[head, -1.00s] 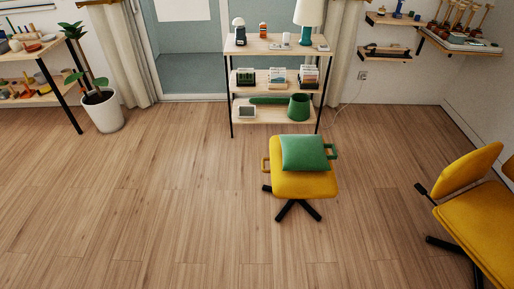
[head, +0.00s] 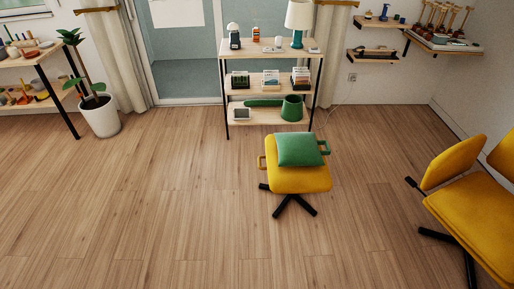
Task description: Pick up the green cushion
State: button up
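The green cushion (head: 299,149) lies on the yellow seat of a low swivel stool (head: 300,182) in the middle of the head view, a little right of centre. The seat has a yellow handle at its left and a green one at its right. The stool stands on dark splayed legs. The cushion looks slightly tilted on the seat, and nothing covers it. My gripper and arm do not show in this view.
A shelf unit (head: 266,78) with lamps, books and a green pot (head: 292,108) stands just behind the stool. A yellow chair (head: 470,205) is at the right. A potted plant (head: 99,117) and shelves are at the left. The wooden floor in front is clear.

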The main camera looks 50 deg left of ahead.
aim_at(294, 149)
jog(key=i+l+u, duration=0.15)
jog(key=u, duration=0.9)
jog(key=k+j+u, duration=0.2)
jog(key=k+j, duration=0.3)
jog(key=i+l, duration=0.25)
jog(key=i, duration=0.35)
jog(key=i+l+u, duration=0.15)
jog(key=i+l, duration=0.15)
jog(key=i, duration=0.3)
jog(key=i+l, duration=0.35)
jog(key=i, duration=0.25)
jog(key=i+l+u, duration=0.15)
jog(key=i+l, duration=0.15)
jog(key=i, duration=0.25)
jog(key=i+l, duration=0.4)
jog(key=i, duration=0.2)
